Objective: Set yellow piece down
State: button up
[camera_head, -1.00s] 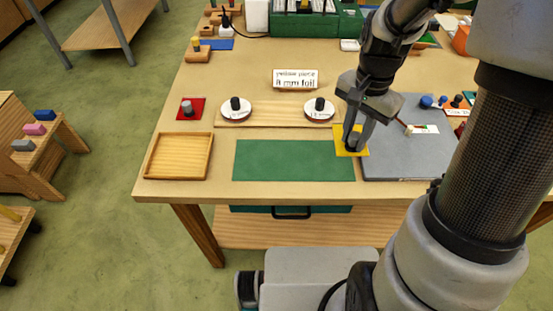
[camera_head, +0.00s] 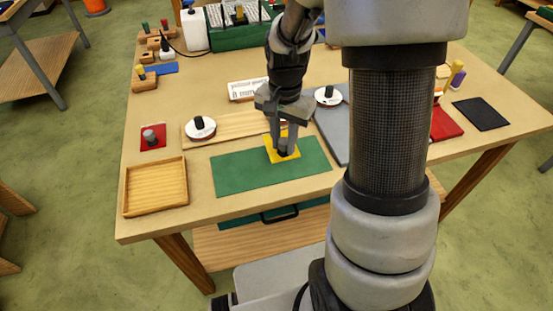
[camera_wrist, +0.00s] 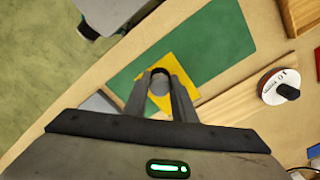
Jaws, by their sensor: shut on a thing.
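The yellow piece (camera_head: 272,153) is a flat square plate with a dark knob. My gripper (camera_head: 283,147) is shut on that knob and points down. The piece is over the right-hand part of the green mat (camera_head: 235,173), near its back edge. I cannot tell whether it touches the mat or hangs just above it. In the wrist view the yellow piece (camera_wrist: 185,70) shows beneath and between my fingers (camera_wrist: 160,82), with the green mat (camera_wrist: 228,38) around part of it.
A wooden tray (camera_head: 127,190) is left of the mat. A red piece (camera_head: 147,144) with a grey knob lies behind the tray. White discs with black knobs (camera_head: 200,128) sit behind the mat, near a label card (camera_head: 242,90). A grey board (camera_head: 331,135) is to the right. The mat's left part is clear.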

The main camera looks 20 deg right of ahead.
jog(key=shift+f, duration=3.05)
jog(key=shift+f, duration=0.15)
jog(key=o, duration=1)
